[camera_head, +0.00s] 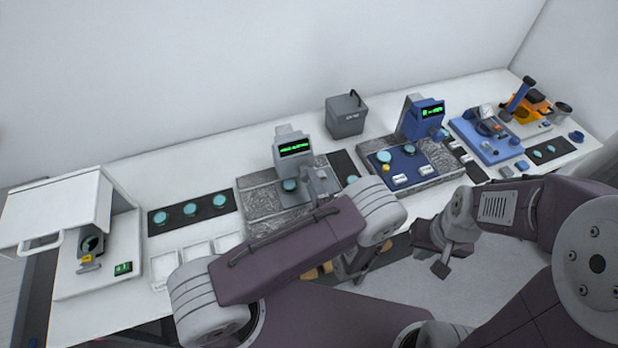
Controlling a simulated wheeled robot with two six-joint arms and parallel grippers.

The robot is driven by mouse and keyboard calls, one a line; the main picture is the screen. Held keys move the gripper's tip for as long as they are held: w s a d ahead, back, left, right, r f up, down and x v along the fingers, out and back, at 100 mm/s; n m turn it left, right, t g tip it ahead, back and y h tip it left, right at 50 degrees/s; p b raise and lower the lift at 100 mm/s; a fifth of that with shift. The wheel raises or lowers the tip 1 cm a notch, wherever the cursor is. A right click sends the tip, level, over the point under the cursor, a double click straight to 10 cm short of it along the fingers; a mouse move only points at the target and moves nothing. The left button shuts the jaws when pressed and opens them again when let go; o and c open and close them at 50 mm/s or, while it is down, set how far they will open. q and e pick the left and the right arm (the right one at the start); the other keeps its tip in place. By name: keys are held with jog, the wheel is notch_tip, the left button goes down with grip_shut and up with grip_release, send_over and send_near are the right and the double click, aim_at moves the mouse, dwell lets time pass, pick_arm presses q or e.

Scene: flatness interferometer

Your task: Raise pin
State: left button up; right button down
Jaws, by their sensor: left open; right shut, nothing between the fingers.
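The grey interferometer (294,150) has a lit green display and stands on a speckled granite base (262,207), with a teal disc (289,185) below its head. A light grey upright part (320,183) stands at its right; I cannot make out a separate pin. My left gripper (347,268) appears as a dark shape below my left wrist, in front of the table; my forearm partly hides it, and it is open. My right gripper (441,266) is shut and empty, in front of the table and apart from everything.
A blue instrument (420,120) stands right of the grey one, with a dark grey bin (346,115) behind. A white hooded unit (60,215), a dark strip of teal discs (165,216) and white trays (196,252) are at left. Blue and orange devices (532,105) crowd the right.

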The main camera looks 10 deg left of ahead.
pick_arm(q)
jog(key=b+v, duration=0.1)
jog(key=v, duration=0.4)
jog(key=shift+s+d, duration=0.2)
jog(key=shift+s, duration=0.05)
